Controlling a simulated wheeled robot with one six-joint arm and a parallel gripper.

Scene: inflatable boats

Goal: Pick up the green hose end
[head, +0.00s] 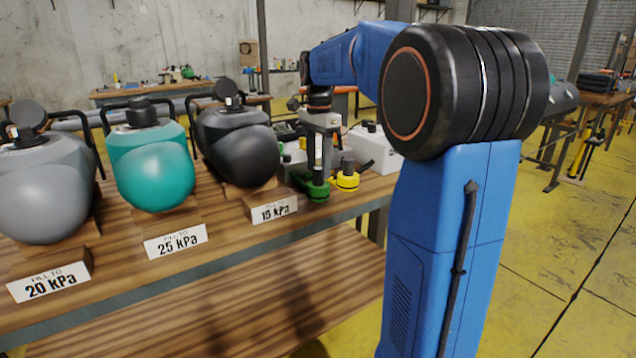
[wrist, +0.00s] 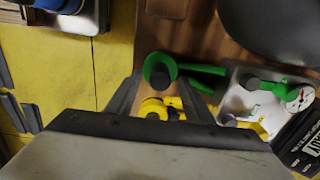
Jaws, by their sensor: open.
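The green hose end (head: 318,187) lies on the wooden bench near its right end. In the wrist view it shows as a green ring with a dark round middle (wrist: 160,68), beyond and between the tips of my gripper (wrist: 160,80). My gripper (head: 319,155) is open and points down just above the green hose end in the head view. Its fingers stand to either side of it in the wrist view, and nothing is held. The exact height gap cannot be told.
A yellow hose end (head: 347,179) sits close on the right; it also shows in the wrist view (wrist: 160,108). A grey pump box with green fittings (wrist: 250,105) and a gauge (wrist: 298,97) is near. A black boat tube (head: 240,150) stands behind the 15 kPa sign (head: 271,208).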

